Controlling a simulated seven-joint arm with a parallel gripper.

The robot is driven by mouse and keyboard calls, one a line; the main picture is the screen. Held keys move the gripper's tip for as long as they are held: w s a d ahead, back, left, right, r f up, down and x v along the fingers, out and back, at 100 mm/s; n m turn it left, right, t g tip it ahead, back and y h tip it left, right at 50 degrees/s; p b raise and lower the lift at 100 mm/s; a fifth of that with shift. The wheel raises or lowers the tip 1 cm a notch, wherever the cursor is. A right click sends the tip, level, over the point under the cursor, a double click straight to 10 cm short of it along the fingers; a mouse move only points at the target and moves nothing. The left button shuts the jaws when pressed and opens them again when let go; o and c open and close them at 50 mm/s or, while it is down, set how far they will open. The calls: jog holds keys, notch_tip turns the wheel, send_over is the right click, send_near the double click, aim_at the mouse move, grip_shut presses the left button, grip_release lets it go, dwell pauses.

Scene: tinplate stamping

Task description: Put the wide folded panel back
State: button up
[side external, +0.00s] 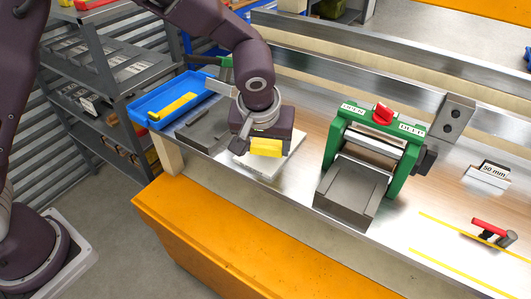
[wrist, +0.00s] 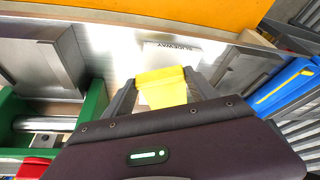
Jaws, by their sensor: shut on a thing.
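A wide yellow folded panel (side external: 265,148) is held between the fingers of my gripper (side external: 256,140). In the wrist view the panel (wrist: 162,90) sits between the two fingers of my gripper (wrist: 160,85), with its bent upper edge facing the camera. My gripper is low over a white plate (side external: 258,168) on the bench; I cannot tell whether the panel touches it. The white plate also shows in the wrist view (wrist: 172,50), with small dark lettering. A narrower yellow piece (side external: 178,107) lies in the blue tray (side external: 150,103) at the left.
A green-framed roller machine (side external: 400,160) with a red knob stands right of my gripper. A grey metal fixture (side external: 205,130) lies between the tray and the plate. A "50 mm" block (side external: 487,178) and a red-handled tool (side external: 490,231) are farther right. The bench's front right is mostly clear.

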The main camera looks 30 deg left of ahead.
aim_at(267, 165)
jog(key=shift+f, duration=2)
jog(key=o, duration=1.5)
jog(key=shift+f, duration=0.15)
